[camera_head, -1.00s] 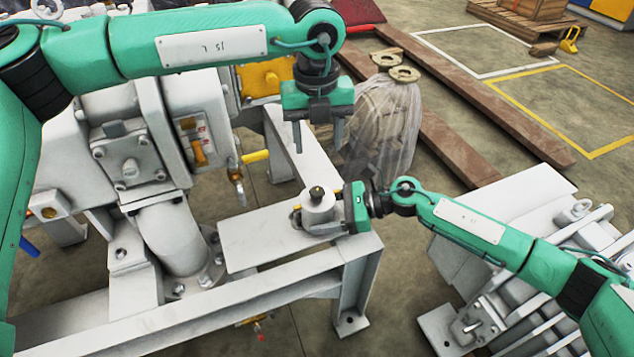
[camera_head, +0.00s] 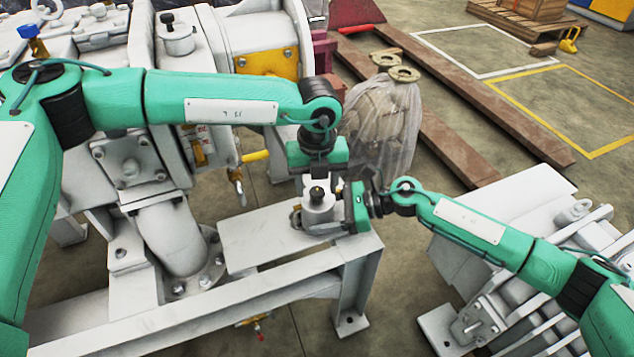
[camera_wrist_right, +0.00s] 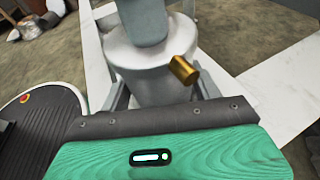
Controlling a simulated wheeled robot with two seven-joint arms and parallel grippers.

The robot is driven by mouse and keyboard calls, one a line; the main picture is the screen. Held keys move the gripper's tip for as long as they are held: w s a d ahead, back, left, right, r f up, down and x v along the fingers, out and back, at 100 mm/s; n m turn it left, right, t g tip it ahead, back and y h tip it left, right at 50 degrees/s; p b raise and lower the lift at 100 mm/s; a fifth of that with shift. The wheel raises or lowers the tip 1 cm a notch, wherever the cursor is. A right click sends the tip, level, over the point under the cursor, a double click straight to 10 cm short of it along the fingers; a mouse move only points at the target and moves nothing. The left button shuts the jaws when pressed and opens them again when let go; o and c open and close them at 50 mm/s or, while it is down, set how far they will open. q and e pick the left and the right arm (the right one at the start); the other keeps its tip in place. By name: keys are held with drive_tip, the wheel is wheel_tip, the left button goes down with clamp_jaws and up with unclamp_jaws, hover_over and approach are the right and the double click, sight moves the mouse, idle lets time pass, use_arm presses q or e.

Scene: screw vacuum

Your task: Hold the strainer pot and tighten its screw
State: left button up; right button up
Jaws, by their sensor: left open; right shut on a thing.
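The strainer pot (camera_head: 319,211) is a small light-grey cylinder standing upright on the grey frame. A dark screw knob (camera_head: 316,193) tops it. My right gripper (camera_head: 318,222) comes in from the right and is shut around the pot's body. In the right wrist view, the pot (camera_wrist_right: 150,78) sits between the two grey fingers, and a brass fitting (camera_wrist_right: 184,70) sticks out from its side. My left gripper (camera_head: 318,178) points down, open, close above the pot. A grey piece, seemingly its finger, covers the pot's top in the right wrist view, hiding the screw. I cannot tell whether it touches the screw.
The grey frame (camera_head: 250,236) has a flat plate left of the pot. A large grey pump with a bent pipe (camera_head: 172,240) stands on the left. A plastic-wrapped bundle (camera_head: 385,120) stands behind. Another grey machine (camera_head: 480,325) is at lower right.

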use_arm(q)
drive_tip(key=c, duration=1)
drive_tip(key=m, duration=0.4)
drive_tip(key=shift+m, duration=0.4)
drive_tip(key=shift+r+m, duration=0.1)
drive_tip(key=shift+m, duration=2)
drive_tip(key=o, duration=1)
